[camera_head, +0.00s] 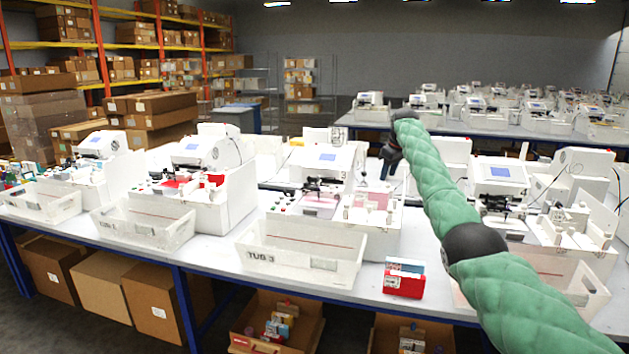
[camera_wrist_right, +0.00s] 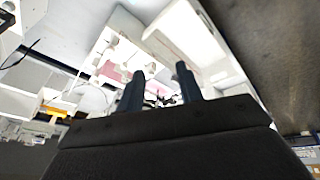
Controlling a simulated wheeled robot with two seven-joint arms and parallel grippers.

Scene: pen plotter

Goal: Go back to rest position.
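My right arm, in a green padded sleeve, reaches from the lower right of the head view up over the table. My right gripper (camera_head: 388,166) hangs above the plotter machine (camera_head: 380,230) in the middle, with its fingers pointing down. In the right wrist view its two dark fingers (camera_wrist_right: 158,85) stand apart with nothing between them, so it is open and empty. The machine shows blurred and tilted beyond the fingertips. My left gripper is in neither view.
A white tub marked TUB 3 (camera_head: 300,255) stands at the front of the table, with a red and white box (camera_head: 404,278) to its right. More white machines (camera_head: 208,180) line the table. Cardboard boxes (camera_head: 158,300) sit underneath. Shelves (camera_head: 110,60) stand at the back left.

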